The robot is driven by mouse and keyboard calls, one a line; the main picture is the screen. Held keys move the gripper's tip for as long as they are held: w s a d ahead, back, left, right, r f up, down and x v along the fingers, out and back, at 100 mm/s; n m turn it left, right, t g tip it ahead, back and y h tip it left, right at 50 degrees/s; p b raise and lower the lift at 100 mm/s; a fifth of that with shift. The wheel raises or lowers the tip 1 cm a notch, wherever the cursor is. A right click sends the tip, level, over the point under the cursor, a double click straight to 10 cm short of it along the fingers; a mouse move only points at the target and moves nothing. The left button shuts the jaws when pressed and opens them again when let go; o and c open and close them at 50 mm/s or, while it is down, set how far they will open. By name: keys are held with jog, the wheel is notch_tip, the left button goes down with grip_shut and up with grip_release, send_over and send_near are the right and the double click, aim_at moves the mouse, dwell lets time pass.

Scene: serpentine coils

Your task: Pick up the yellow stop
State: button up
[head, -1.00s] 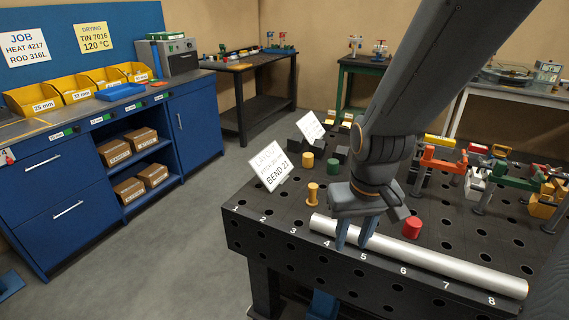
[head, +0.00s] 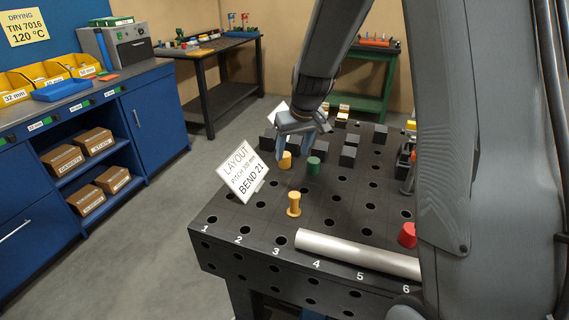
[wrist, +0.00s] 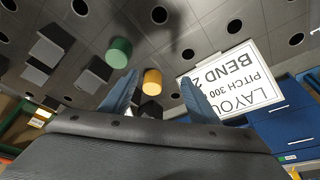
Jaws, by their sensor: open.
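The yellow stop (head: 285,160) is a short upright cylinder on the black perforated table, behind the layout sign. In the wrist view the yellow stop (wrist: 152,82) shows between the two blue fingertips, beyond them. My gripper (head: 300,142) is open and empty, over the far part of the table close to the yellow stop. A finger partly covers the stop's top in the head view. In the wrist view my gripper (wrist: 160,82) has its fingers spread. I cannot tell the exact height of the fingertips over the stop.
A green stop (head: 314,166) stands just right of the yellow one. A yellow flanged peg (head: 294,204), a red cylinder (head: 407,234) and a silver tube (head: 358,254) are nearer the front. The layout sign (head: 244,172) stands left; dark blocks (head: 348,156) stand right.

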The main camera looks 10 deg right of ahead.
aim_at(285, 154)
jog(key=shift+w+a+f+p, duration=0.15)
jog(key=shift+w+f+p, duration=0.55)
jog(key=shift+w+f, duration=1.3)
jog(key=shift+w+a+f+p, duration=0.1)
jog(key=shift+w+f+p, duration=0.55)
jog(key=shift+w+f, duration=1.3)
jog(key=shift+w+r, duration=0.2)
jog(key=shift+r, duration=0.05)
jog(key=shift+t, duration=0.3)
grip_shut()
